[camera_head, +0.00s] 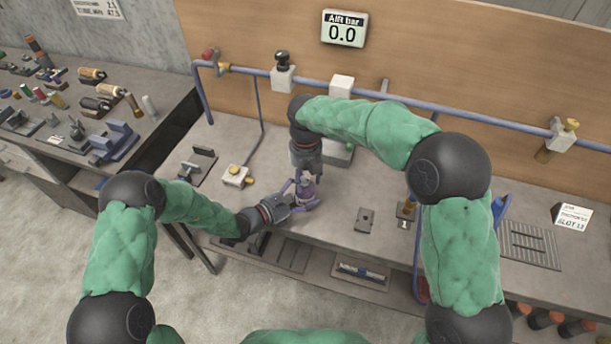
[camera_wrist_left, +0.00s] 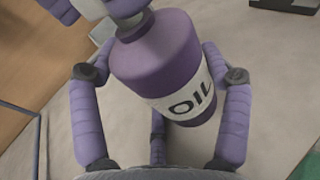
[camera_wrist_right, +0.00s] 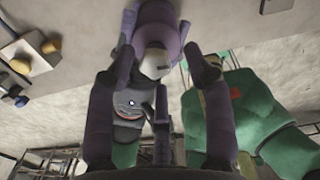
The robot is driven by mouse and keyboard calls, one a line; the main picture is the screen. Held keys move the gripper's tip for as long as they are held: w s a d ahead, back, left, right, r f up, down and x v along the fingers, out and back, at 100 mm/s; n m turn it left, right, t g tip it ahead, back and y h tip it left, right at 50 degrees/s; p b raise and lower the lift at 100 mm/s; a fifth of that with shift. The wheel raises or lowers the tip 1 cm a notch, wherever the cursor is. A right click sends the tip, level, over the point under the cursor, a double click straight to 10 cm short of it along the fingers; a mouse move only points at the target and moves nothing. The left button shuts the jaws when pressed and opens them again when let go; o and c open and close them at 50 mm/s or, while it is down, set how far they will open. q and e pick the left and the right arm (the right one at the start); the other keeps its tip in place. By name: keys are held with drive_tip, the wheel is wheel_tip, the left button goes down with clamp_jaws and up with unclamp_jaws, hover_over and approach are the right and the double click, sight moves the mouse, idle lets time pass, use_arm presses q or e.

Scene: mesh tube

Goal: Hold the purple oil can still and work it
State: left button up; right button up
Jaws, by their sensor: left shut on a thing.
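My left gripper (camera_head: 298,200) comes in from the left and is shut around the can's body, a finger on each side. My right gripper (camera_head: 306,176) points down from above at the can's top. In the right wrist view its fingers (camera_wrist_right: 160,62) are spread apart, with the can's grey top (camera_wrist_right: 155,65) between them. I cannot tell whether they touch it.
A white valve block with yellow knobs (camera_head: 236,176) sits left of the can. A tool-covered table (camera_head: 150,120) stands left.

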sight(306, 180)
use_arm(q)
drive_tip(key=shift+s+f, duration=0.1)
drive_tip(key=shift+f, duration=0.05)
use_arm(e)
wheel_tip(306, 180, up, 12)
idle(0.5)
use_arm(q)
drive_tip(key=o, duration=1.3)
